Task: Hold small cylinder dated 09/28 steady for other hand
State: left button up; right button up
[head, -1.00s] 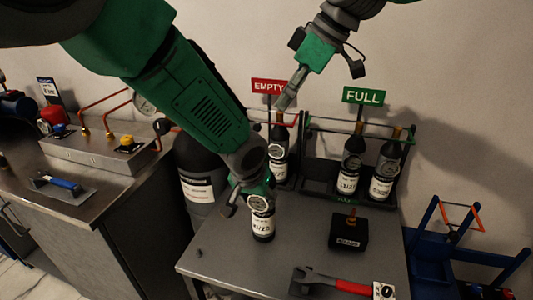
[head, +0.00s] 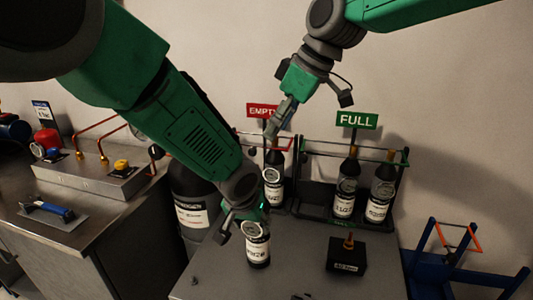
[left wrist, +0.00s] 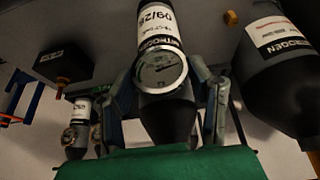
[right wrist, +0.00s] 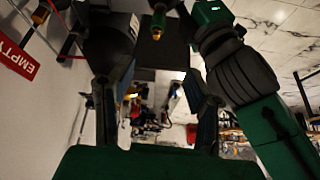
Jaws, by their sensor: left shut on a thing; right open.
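The small dark cylinder with a white label dated 09/28 (left wrist: 158,25) and a round gauge (left wrist: 160,70) is between the fingers of my left gripper (left wrist: 165,95), which is shut on it near the gauge. In the head view the same cylinder (head: 258,250) is upright at the table's left part, below my left gripper (head: 242,218); I cannot tell if its base touches the table. My right gripper (head: 272,128) is open and empty, up by the red EMPTY sign, apart from the held cylinder. Its spread fingers show in the right wrist view (right wrist: 155,105).
A rack behind the table holds one cylinder (head: 274,175) under the EMPTY sign (head: 262,110) and two (head: 344,190) under the FULL sign (head: 357,120). A black block with a brass fitting (head: 347,256) stands on the table (head: 310,240). A large dark cylinder (head: 192,195) stands left.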

aim_at(257, 170)
jog(key=a+f+m+h, duration=0.1)
jog(key=f+m, duration=0.1)
jog(key=f, duration=0.2)
jog(key=w+a+f+m+t+h, duration=0.1)
jog(key=a+f+m, duration=0.1)
jog(key=f+m, duration=0.1)
jog(key=w+a+f+m, duration=0.1)
jog(key=f+m, duration=0.2)
jog(key=f, duration=0.1)
jog(key=shift+a+f+t+h, duration=0.2)
jog(key=shift+f+t+h, duration=0.2)
jog(key=shift+w+f, duration=0.25)
jog(key=shift+f, duration=0.45)
jog(key=shift+r, duration=0.1)
grip_shut()
